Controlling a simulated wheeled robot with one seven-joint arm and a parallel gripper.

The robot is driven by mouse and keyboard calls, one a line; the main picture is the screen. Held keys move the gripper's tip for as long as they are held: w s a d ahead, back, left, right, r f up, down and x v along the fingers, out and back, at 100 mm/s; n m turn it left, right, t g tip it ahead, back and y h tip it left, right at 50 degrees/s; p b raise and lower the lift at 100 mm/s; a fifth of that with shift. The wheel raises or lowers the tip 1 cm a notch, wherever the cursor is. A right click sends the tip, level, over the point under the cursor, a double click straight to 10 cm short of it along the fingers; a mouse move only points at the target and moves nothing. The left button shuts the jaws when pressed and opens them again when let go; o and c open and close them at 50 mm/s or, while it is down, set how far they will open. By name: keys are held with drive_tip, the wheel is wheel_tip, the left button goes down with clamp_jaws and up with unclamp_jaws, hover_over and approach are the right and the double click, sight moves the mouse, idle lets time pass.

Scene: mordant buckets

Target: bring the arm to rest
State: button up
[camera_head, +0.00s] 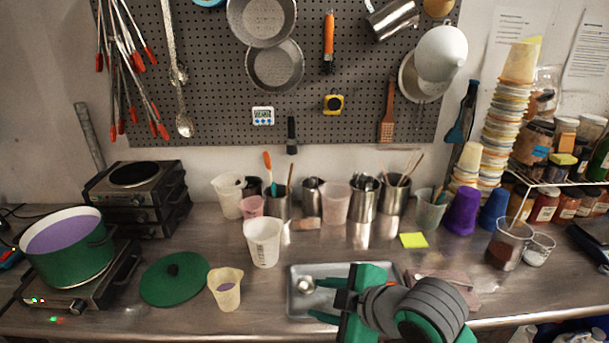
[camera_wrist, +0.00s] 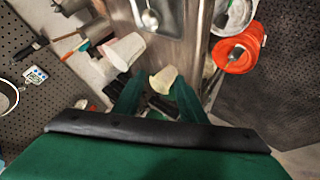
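My gripper (camera_head: 322,300) is in front of the counter's right-centre part, over a metal tray (camera_head: 300,273), with its green fingers pointing left. The fingers are spread apart with nothing between them. In the wrist view my gripper (camera_wrist: 158,85) also shows its two green fingers apart. A pale yellowish cup (camera_wrist: 163,80) appears in the gap there, but it stands beyond the fingertips. My arm comes in from the bottom right of the head view.
An orange bucket (camera_wrist: 238,45) shows in the wrist view.

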drive_tip(key=w+a+r+m+t+y, duration=0.4)
drive_tip(key=w+a+m+t, duration=0.25)
drive_tip(key=a+m, duration=0.2)
drive_tip(key=s+f+m+t+h, duration=0.2)
drive_tip(key=s+f+m+h, duration=0.4)
drive_tip(key=f, duration=0.5)
drive_tip(key=s+f+m+t+h, duration=0.1)
drive_tip(key=s+f+m+h, duration=0.4)
drive_tip(key=s+f, duration=0.45)
drive_tip(key=s+d+f, duration=0.1)
drive_tip(key=s+f, duration=0.1)
drive_tip(key=s, duration=0.5)
drive_tip(key=s+d+f+n+g, duration=0.1)
drive_tip(key=s+d+f, duration=0.1)
drive_tip(key=s, duration=0.6)
drive_tip(key=s+d+f+n, duration=0.1)
drive_tip(key=s+f, duration=0.1)
drive_tip(key=s, duration=0.6)
drive_tip(key=shift+d+f+g+y, duration=0.3)
drive_tip(key=shift+d+g+y, duration=0.05)
drive_tip(key=shift+y, duration=0.05)
drive_tip(key=shift+w+n, duration=0.2)
drive_tip(key=shift+n, duration=0.05)
